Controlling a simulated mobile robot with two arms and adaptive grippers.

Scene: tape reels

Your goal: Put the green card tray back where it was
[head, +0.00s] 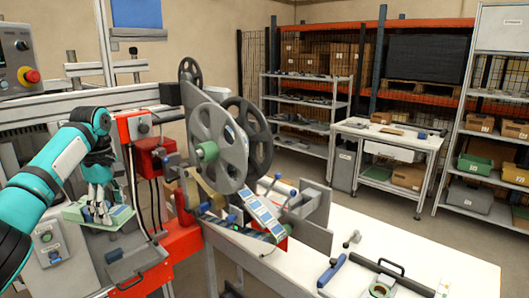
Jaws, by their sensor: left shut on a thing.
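My left gripper (97,208) points down at the left of the head view, with the teal arm coming in from the left edge. It is shut on the green card tray (72,214), a shallow pale green piece. The gripper fingers cover the middle of the tray. The tray is over or beside a grey panel with buttons, left of the red machine frame; I cannot tell whether it rests on anything. My right gripper is not in view.
A reel machine with large grey reels (215,135) and a red frame (180,245) stands right of the gripper. A white table (420,262) holds a dark-handled tool and small parts. A control box with a red knob (31,76) is at upper left. Shelves stand behind.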

